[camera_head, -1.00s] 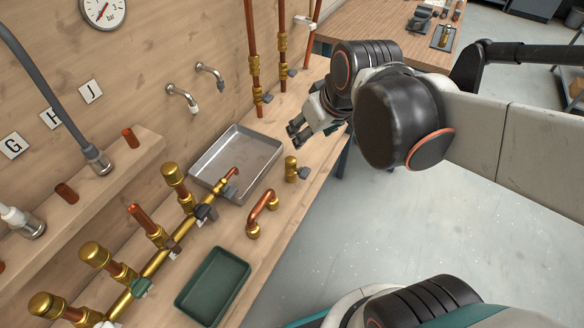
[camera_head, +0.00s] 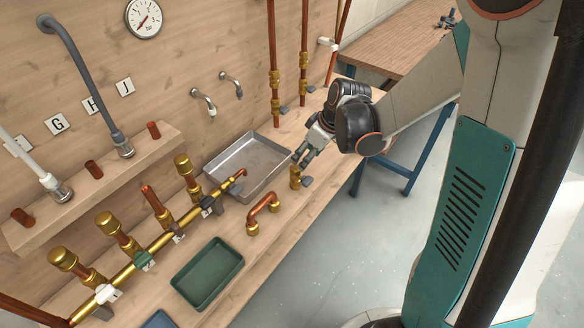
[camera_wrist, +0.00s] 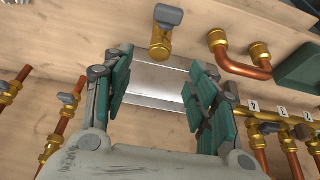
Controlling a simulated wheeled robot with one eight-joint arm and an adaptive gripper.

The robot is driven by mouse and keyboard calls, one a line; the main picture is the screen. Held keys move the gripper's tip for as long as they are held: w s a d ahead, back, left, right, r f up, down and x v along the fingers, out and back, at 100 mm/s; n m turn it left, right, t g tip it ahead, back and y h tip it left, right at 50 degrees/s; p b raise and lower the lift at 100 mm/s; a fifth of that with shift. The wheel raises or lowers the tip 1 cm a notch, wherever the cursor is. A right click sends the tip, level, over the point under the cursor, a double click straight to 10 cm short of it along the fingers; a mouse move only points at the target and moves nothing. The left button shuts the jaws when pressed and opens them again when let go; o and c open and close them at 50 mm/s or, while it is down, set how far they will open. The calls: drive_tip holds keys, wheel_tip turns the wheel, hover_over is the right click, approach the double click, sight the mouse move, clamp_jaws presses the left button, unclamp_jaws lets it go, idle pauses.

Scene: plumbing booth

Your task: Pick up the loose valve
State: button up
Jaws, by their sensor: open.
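The loose valve (camera_head: 296,177) is a short brass body with a grey handle. In the wrist view the valve (camera_wrist: 160,44) shows at top centre, beyond the fingertips. The open gripper (camera_wrist: 160,70) has its green-padded fingers spread wide with nothing between them. The fingers appear apart from the valve.
A metal tray (camera_head: 214,165) lies left of the valve. A copper U-shaped pipe (camera_head: 263,207) and a green tray (camera_head: 181,283) are nearer. A brass manifold (camera_head: 160,243) with several capped risers runs along the bench. Vertical copper pipes (camera_head: 272,50) stand behind. The bench's front edge is close to the valve.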

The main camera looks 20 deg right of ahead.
sight(292, 173)
drive_tip(key=b+x, duration=0.2)
drive_tip(key=x, duration=0.6)
drive_tip(key=shift+f+b, duration=0.2)
drive_tip(key=shift+b, duration=0.1)
drive_tip(key=shift+a+b+x, duration=0.2)
drive_tip(key=shift+b+x, duration=1)
drive_tip(key=shift+x, duration=1.5)
drive_tip(key=shift+w+r, duration=0.15)
drive_tip(key=shift+w, duration=0.05)
clamp_jaws()
